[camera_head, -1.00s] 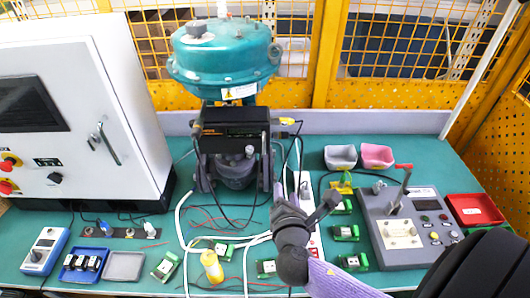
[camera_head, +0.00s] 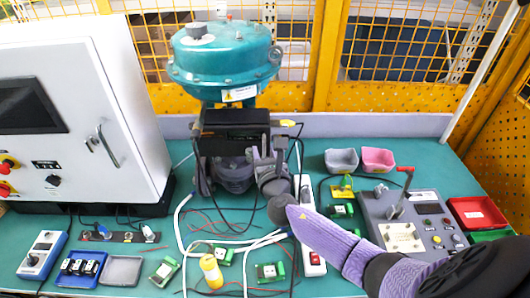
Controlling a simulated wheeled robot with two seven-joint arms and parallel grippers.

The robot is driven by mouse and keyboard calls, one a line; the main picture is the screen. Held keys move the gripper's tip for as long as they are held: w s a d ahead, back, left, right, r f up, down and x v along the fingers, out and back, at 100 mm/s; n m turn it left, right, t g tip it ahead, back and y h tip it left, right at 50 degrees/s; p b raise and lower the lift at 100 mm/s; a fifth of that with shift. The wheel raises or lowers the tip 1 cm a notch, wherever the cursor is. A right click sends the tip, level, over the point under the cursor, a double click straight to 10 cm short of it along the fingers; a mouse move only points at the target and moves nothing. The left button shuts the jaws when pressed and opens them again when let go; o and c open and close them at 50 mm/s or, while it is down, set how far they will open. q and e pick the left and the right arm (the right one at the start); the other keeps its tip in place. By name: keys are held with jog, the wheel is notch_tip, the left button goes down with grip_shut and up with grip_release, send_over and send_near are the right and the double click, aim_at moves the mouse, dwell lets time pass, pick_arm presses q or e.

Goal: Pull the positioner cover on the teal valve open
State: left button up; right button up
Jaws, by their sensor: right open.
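The teal valve (camera_head: 222,62) stands upright at the back of the bench, with a round teal actuator on top. The black positioner box (camera_head: 233,119) is mounted below it, facing me. I cannot tell from this view whether its cover is ajar. My right gripper (camera_head: 264,153) is open at the lower right corner of the positioner, its fingers pointing up and away. I cannot tell whether they touch the cover. My purple right forearm reaches in from the lower right. My left gripper is not in view.
A white control cabinet (camera_head: 82,120) stands at left. Cables and small green modules (camera_head: 165,271) lie in front of the valve. A grey control box with a red-tipped lever (camera_head: 398,232), a red tray (camera_head: 476,213) and grey and pink bins (camera_head: 378,159) are at right. A yellow mesh fence is behind.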

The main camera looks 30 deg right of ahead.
grip_shut()
dwell(1.3)
